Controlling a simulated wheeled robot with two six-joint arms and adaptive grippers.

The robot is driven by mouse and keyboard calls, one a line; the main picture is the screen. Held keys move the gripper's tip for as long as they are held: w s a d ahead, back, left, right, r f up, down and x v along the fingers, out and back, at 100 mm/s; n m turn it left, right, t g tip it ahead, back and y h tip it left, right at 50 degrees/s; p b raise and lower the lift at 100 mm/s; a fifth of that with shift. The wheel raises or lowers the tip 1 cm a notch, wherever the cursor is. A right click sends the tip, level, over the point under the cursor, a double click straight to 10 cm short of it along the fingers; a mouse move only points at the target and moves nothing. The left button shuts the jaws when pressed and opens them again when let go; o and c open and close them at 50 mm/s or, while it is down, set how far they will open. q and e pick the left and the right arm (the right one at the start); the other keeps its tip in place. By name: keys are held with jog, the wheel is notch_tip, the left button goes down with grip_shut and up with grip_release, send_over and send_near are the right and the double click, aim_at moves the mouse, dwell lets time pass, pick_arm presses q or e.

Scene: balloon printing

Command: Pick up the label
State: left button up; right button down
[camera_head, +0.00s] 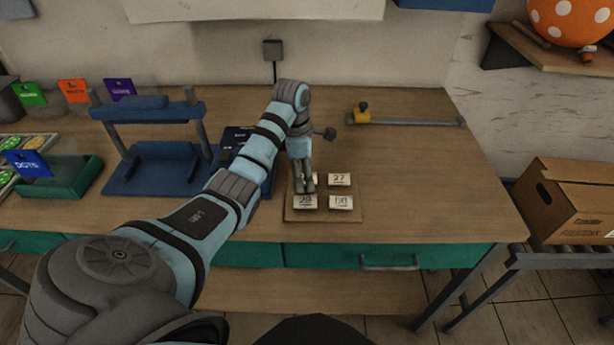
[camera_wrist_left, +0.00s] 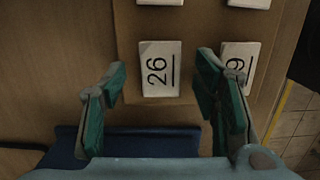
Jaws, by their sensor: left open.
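A white label marked 26 (camera_wrist_left: 160,72) lies on a brown board (camera_head: 323,214) on the table. In the left wrist view it sits between the two spread fingers of my left gripper (camera_head: 305,186), which is open and holds nothing. In the head view the gripper points down over the board's far-left place and mostly hides this label. Other labels lie on the board: one marked 27 (camera_head: 340,179), one at near left (camera_head: 305,202) that ends in 9, and one at near right (camera_head: 341,202). A finger partly covers the 9 label in the left wrist view. My right gripper is not in view.
A blue stand (camera_head: 160,150) and a dark panel (camera_head: 238,137) are left of the board. A green bin with a DOTS card (camera_head: 25,163) stands further left. A yellow-ended rail (camera_head: 410,120) lies behind right. The table's right side is clear. A cardboard box (camera_head: 570,205) is beyond it.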

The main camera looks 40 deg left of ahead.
pick_arm(q)
jog(key=c, duration=0.8)
